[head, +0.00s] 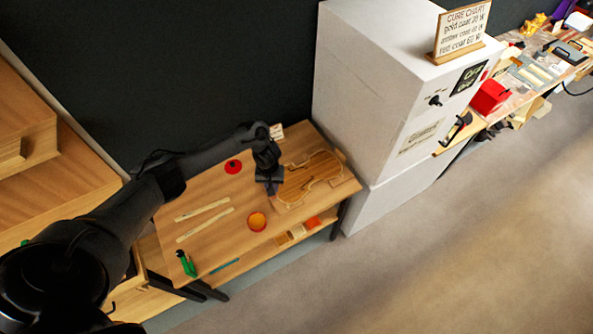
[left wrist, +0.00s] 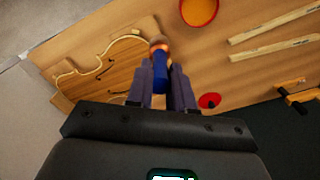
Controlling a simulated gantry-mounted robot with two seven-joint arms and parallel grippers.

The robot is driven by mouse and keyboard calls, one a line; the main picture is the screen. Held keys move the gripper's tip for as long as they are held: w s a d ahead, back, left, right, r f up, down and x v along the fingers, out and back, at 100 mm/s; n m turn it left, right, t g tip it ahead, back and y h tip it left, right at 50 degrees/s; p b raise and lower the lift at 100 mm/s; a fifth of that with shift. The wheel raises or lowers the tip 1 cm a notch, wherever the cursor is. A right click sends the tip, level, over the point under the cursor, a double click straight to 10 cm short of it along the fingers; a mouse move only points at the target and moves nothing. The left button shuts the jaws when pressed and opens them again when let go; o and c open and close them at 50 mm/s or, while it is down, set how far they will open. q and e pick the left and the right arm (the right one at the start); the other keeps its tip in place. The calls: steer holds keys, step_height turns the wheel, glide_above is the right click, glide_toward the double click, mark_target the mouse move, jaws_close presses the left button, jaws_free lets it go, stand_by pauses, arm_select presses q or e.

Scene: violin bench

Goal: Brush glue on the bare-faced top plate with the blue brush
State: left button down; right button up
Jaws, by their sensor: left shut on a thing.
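The violin top plate (head: 312,178), pale wood with an outlined rim, lies on a board at the right end of the bench; it also shows in the left wrist view (left wrist: 105,76). My left gripper (head: 271,187) is at the plate's left end. In the left wrist view my left gripper (left wrist: 162,68) is shut on the blue brush (left wrist: 160,77). The brush's coppery ferrule and bristle end point away from the gripper, over the plate's edge. I cannot tell whether the bristles touch it. A red-rimmed pot with amber contents (head: 257,222) stands in front; it also shows at the wrist (left wrist: 199,10).
Two pale wooden sticks (head: 203,210) lie left of the pot. A red round thing (head: 233,167) sits behind it. A green tool (head: 187,263) stands at the front left corner. A tall white cabinet (head: 375,110) stands right of the bench.

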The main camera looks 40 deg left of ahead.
arm_select(q)
steer(key=s+a+f+p, duration=0.1)
steer(key=s+a+f, duration=0.15)
steer(key=s, duration=0.65)
step_height(320, 180, down, 7)
steer(key=b, duration=0.6)
steer(key=shift+d+b, duration=0.3)
steer(key=shift+b, duration=0.1)
steer(key=shift+s+f, duration=0.1)
steer(key=shift+f, duration=0.45)
stand_by(0.4)
stand_by(0.4)
stand_by(0.8)
steer(key=shift+f, duration=0.1)
stand_by(0.9)
steer(key=shift+p, duration=0.35)
